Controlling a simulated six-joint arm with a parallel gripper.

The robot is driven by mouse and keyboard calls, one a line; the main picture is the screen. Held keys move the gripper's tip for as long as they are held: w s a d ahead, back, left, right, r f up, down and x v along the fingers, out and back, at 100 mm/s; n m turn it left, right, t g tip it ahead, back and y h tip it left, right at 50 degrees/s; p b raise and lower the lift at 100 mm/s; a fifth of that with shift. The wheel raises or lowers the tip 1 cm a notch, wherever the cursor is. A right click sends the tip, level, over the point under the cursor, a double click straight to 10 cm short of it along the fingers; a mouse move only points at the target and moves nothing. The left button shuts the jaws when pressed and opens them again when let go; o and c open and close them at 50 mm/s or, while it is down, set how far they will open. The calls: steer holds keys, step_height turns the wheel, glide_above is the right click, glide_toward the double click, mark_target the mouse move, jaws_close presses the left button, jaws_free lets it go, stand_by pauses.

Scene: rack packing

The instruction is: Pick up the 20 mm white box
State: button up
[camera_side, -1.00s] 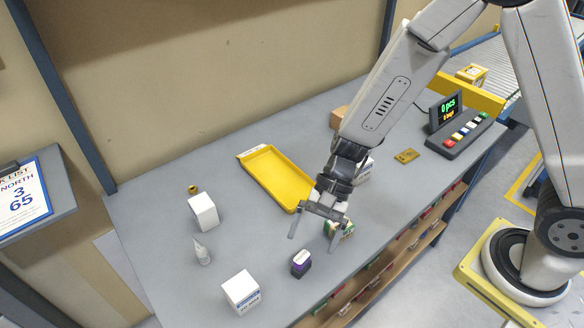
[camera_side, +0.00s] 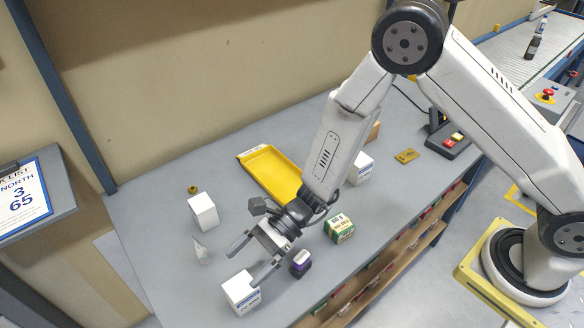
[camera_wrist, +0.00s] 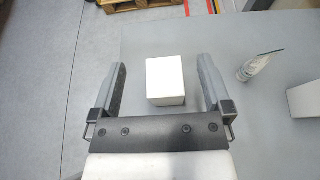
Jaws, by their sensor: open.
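A white box (camera_side: 238,296) with blue print on its side stands near the front left of the table; its size marking is too small to read. My gripper (camera_side: 241,269) is open and empty, above and just behind this box in the side view. In the wrist view the white box (camera_wrist: 165,82) lies between the two spread fingers, its plain top showing, with a gap on both sides. Another white box (camera_side: 203,211) stands further back left, and a third white box (camera_side: 361,168) stands behind my forearm.
A white tube (camera_side: 201,251) stands left of my gripper. A dark purple-topped bottle or box (camera_side: 301,264) is close to its right. A green and white box (camera_side: 339,228) and a yellow tray (camera_side: 268,168) are further back. The table's front edge is close.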

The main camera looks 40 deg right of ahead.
mark_target(230, 300)
steer(key=shift+f, duration=1.9)
steer(key=shift+f, duration=0.1)
steer(key=shift+f, duration=1.15)
steer(key=shift+a+f, duration=0.6)
steer(key=shift+a, duration=0.05)
steer(key=shift+x, duration=0.8)
steer(key=shift+c, duration=0.2)
jaws_close()
steer(key=shift+r, duration=0.15)
